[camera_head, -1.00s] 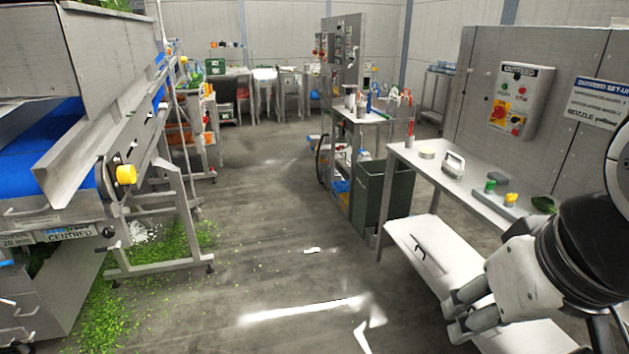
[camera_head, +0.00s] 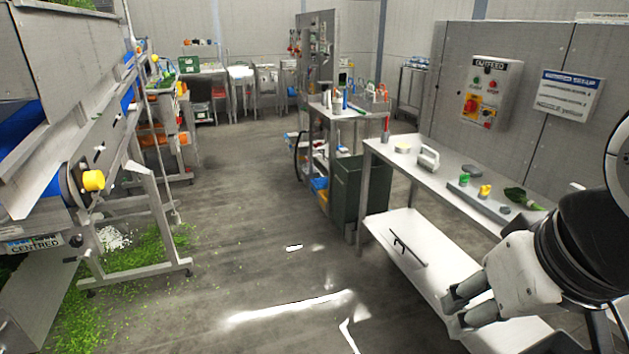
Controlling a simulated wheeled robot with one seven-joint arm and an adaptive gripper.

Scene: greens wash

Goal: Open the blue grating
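I cannot make out a blue grating in the head view. The only large blue surface is the conveyor belt (camera_head: 22,130) at the left edge, partly hidden behind its metal side frame. My gripper (camera_head: 462,311) hangs at the lower right, in front of the right-hand bench and apart from the things on it. Its fingers point to the left. Nothing shows between them, but at this angle I cannot tell how far apart they are.
A steel bench (camera_head: 405,178) with small items stands at the right below a control box (camera_head: 490,92). A dark green bin (camera_head: 347,195) stands beside it. Green scraps (camera_head: 130,265) litter the floor at the left. The middle floor (camera_head: 240,210) is mostly clear.

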